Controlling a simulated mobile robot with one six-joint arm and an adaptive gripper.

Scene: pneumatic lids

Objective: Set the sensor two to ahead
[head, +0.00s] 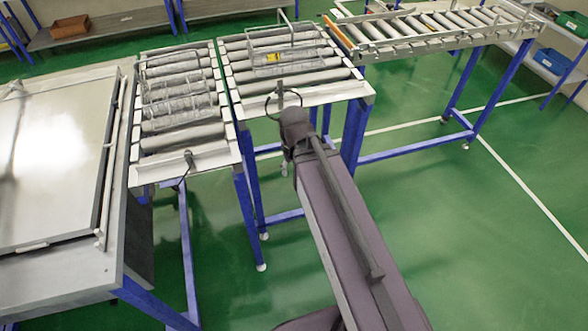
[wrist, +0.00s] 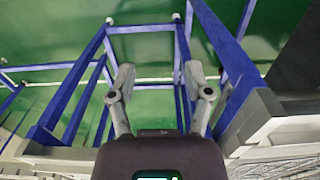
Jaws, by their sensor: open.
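Two small dark sensor-like fittings stand on the front edges of the roller conveyors in the head view. One (head: 188,158) is on the left conveyor, with a thin dark cable hanging below it. The other (head: 280,90) is on the middle conveyor, just above my arm's end. I cannot tell which is sensor two or which way either points. My gripper (wrist: 160,75) is open and empty, its two fingers apart over green floor and blue legs. In the head view it is partly hidden beside my arm, below the middle conveyor's front edge. No sensor is clear in the wrist view.
Wire baskets stand on the left conveyor (head: 180,95) and the middle conveyor (head: 270,58); the middle basket holds a yellow item (head: 272,58). Blue legs (head: 250,200) stand close to my arm. A grey lidded machine (head: 45,160) is at the left. Green floor at the right is clear.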

